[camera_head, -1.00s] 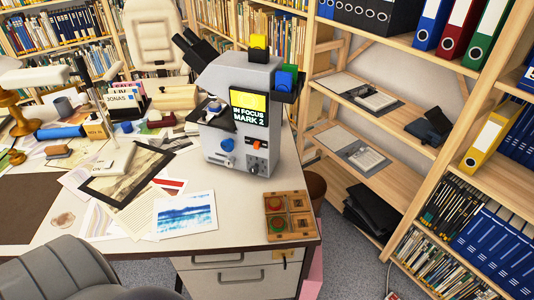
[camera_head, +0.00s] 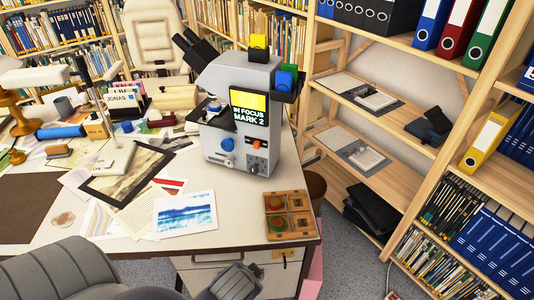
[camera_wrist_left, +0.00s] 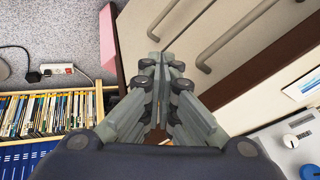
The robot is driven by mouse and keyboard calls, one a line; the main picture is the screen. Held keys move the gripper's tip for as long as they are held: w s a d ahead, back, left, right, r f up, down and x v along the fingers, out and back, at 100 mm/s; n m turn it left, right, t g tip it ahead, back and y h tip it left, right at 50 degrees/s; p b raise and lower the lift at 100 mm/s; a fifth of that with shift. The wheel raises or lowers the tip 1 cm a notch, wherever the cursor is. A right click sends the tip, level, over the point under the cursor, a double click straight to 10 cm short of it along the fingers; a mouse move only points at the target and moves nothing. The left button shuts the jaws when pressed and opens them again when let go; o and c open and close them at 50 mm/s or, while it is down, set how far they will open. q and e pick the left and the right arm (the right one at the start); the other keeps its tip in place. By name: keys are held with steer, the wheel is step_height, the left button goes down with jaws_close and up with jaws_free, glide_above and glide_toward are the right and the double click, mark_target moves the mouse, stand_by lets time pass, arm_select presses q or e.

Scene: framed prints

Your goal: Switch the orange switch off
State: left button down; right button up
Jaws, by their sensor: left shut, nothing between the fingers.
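The orange switch (camera_head: 257,144) is a small orange piece on the lower front of a grey microscope-like machine (camera_head: 213,148), right of a blue knob (camera_head: 227,144). Its exact position is too small to tell. My left gripper (camera_head: 238,268) shows at the bottom of the head view, in front of the desk drawers, well below and apart from the switch. In the left wrist view its fingers (camera_wrist_left: 162,70) are together, with nothing between them. The orange switch cannot be made out there. My right gripper is in no view.
A wooden button box (camera_head: 289,214) sits on the desk's front right corner. Prints and papers, including a blue picture (camera_head: 185,212), cover the desk left of the machine. Shelves with binders (camera_head: 492,138) rise at right.

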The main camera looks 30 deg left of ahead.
arm_select(q)
steer(key=w+a+r+t+y, duration=0.1)
steer(key=w+a+r, duration=0.1)
steer(key=w+r, duration=0.1)
steer(key=w+a+r+m+t+y, duration=0.1)
steer(key=w+a+r+t+y, duration=0.1)
steer(key=w+r, duration=0.1)
steer(key=w+a+r+m+t+y, duration=0.1)
steer(key=w+a+r, duration=0.1)
steer(key=w+r, duration=0.2)
steer(key=shift+a+r+t+y, duration=0.1)
steer(key=shift+a+t+y, duration=0.1)
steer(key=shift+t+y, duration=0.15)
steer(key=w+d+r+m+t, duration=0.2)
steer(key=w+r+m+t, duration=0.4)
steer(key=w+r+m, duration=0.1)
steer(key=shift+w+d+r+m+y, duration=0.2)
steer(key=shift+w+r+m+y, duration=0.25)
steer(key=shift+w, duration=0.75)
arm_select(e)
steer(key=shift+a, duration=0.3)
